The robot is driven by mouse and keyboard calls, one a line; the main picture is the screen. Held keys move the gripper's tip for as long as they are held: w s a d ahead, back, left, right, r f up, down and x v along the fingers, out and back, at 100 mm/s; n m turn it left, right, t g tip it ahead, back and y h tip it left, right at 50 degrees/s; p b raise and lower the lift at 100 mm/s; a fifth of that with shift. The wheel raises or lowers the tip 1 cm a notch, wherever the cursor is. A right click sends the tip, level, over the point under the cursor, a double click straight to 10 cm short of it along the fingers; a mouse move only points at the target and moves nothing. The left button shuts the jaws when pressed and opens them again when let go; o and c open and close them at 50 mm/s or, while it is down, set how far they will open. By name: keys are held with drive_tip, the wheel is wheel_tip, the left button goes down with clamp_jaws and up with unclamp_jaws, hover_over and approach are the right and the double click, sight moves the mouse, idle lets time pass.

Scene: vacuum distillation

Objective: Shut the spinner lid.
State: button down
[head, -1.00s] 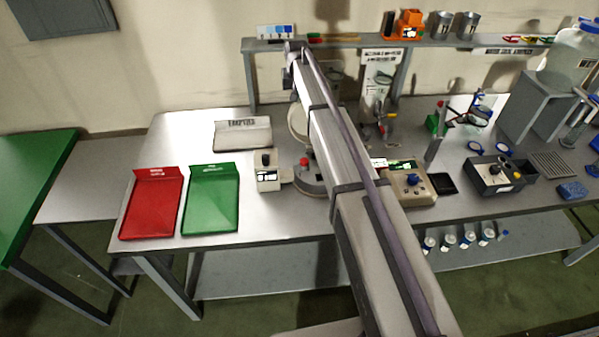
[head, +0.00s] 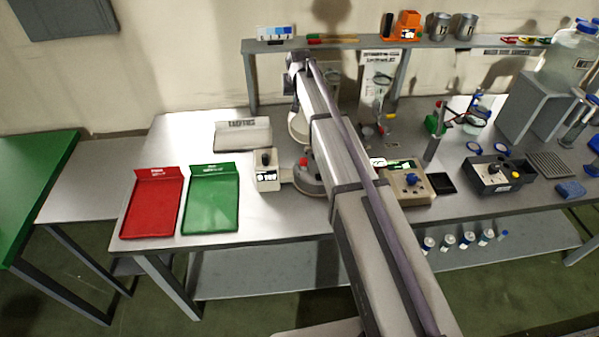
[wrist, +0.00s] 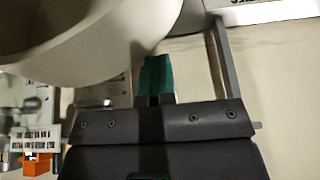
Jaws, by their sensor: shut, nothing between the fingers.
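The spinner (head: 310,184) stands on the bench behind my arm in the head view, with a grey rounded base and a red knob. A pale curved part that looks like its raised lid (head: 297,126) shows just left of my arm; most of it is hidden. In the wrist view a large pale round surface (wrist: 80,40), apparently the lid, fills the upper left, close to my gripper. My gripper (wrist: 155,75) has teal fingertips, shut with nothing between them, beside the lower right rim of that surface. I cannot tell whether they touch. The head view hides the fingers behind my arm.
A control box (head: 267,172) stands left of the spinner and another box (head: 405,185) right of it. A shelf (head: 440,46) with an orange device (head: 407,24) runs behind. Red (head: 152,203) and green (head: 211,200) trays lie at the left of the bench.

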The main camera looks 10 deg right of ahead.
drive_tip(key=s+g, duration=0.1)
drive_tip(key=s, duration=0.1)
drive_tip(key=s+f, duration=0.1)
drive_tip(key=s, duration=0.1)
drive_tip(key=s+g, duration=0.1)
drive_tip(key=s, duration=0.1)
drive_tip(key=shift+s+d+f+g, duration=0.2)
drive_tip(key=shift+s+f+g, duration=0.1)
drive_tip(key=shift+f, duration=0.1)
drive_tip(key=shift+d+f, duration=0.1)
drive_tip(key=shift+f, duration=0.15)
drive_tip(key=shift+s, duration=0.7)
drive_tip(key=w+p+v, duration=0.2)
drive_tip(key=p+v, duration=0.8)
drive_tip(key=p, duration=0.1)
hover_over(301, 110)
drive_tip(key=s, duration=0.1)
drive_tip(key=shift+f, duration=0.15)
